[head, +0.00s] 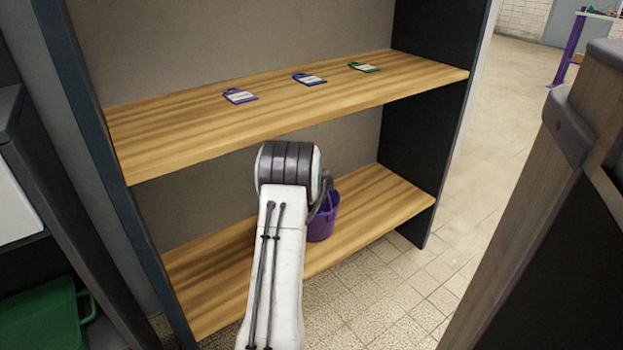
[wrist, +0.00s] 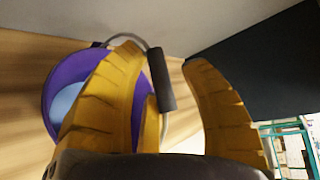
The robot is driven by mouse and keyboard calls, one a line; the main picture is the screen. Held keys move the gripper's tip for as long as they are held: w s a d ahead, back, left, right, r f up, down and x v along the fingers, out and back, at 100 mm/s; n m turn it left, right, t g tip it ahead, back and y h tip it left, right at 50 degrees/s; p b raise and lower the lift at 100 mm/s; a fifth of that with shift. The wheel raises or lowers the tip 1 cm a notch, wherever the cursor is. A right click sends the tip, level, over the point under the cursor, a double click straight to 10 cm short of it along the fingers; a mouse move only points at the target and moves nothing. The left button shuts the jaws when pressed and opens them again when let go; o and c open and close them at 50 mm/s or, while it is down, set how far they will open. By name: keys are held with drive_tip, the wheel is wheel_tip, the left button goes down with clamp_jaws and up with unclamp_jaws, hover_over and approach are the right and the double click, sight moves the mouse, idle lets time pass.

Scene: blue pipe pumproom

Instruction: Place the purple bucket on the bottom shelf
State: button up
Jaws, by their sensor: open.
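The purple bucket (head: 323,218) stands on the bottom shelf (head: 390,200), just right of my arm, which hides its left side. In the wrist view the bucket (wrist: 64,75) lies behind the left finger, with a light blue patch inside it. Its wire handle with a dark grip (wrist: 160,78) passes between the yellow fingers of my gripper (wrist: 163,55). The fingers are apart and not closed on the grip. In the head view my gripper is mostly hidden behind my arm's wrist.
The upper shelf (head: 300,108) holds purple, blue and green tags and hangs over the bucket. A dark side panel (head: 430,140) bounds the unit on the right. A green bin (head: 40,315) is at lower left; a wooden-edged cabinet (head: 560,180) is at right. Bottom shelf space beside the bucket is clear.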

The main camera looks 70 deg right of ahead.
drive_tip(key=p+v, duration=0.8)
drive_tip(key=v, duration=0.4)
idle(0.9)
